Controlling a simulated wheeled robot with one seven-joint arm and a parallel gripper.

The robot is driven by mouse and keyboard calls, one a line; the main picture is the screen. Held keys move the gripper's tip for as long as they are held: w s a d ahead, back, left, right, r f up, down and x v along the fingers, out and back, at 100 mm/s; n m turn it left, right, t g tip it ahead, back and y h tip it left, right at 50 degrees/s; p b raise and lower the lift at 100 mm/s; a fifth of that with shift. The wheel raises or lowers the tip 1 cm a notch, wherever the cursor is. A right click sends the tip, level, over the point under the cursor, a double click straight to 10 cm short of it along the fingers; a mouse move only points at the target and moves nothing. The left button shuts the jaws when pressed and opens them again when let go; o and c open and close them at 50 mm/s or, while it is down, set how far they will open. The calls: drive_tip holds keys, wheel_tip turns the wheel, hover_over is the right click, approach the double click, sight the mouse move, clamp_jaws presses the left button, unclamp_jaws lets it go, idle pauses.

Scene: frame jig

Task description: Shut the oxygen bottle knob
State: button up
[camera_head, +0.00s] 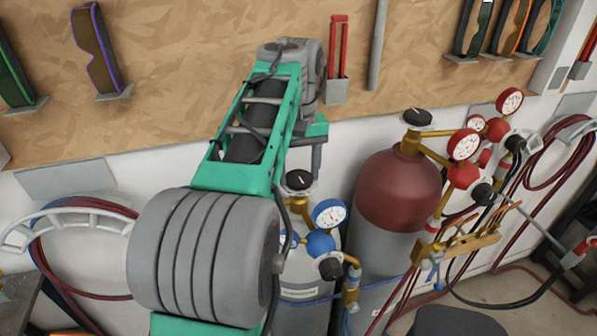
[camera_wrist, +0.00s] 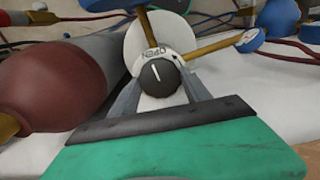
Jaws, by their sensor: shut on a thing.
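The oxygen bottle (camera_head: 303,312) is pale, has blue gauges and stands behind my arm in the head view. Its black knob (camera_head: 299,181) sits on top, and it also shows in the wrist view (camera_wrist: 160,77). The knob's white line points up, slightly left, toward the word OPEN on the pale plate (camera_wrist: 145,45) behind it. My gripper (camera_wrist: 161,86) is shut on the knob, one grey finger on each side. In the head view my arm hides part of the bottle, and the fingers are hard to make out.
A dark red bottle (camera_head: 399,197) with its own black knob (camera_head: 417,117) and red gauges stands close to the right. A blue gauge (camera_head: 329,213) sits just below right of the oxygen knob. Hoses (camera_head: 560,155) hang on the wall.

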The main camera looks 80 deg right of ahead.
drive_tip(key=m, duration=0.5)
drive_tip(key=shift+m+b, duration=0.3)
drive_tip(key=shift+b, duration=0.05)
drive_tip(key=m, duration=1.3)
drive_tip(key=shift+m, duration=0.3)
drive_tip(key=m, duration=1.3)
drive_tip(key=shift+m, duration=0.3)
drive_tip(key=m, duration=0.4)
drive_tip(key=shift+m, duration=0.4)
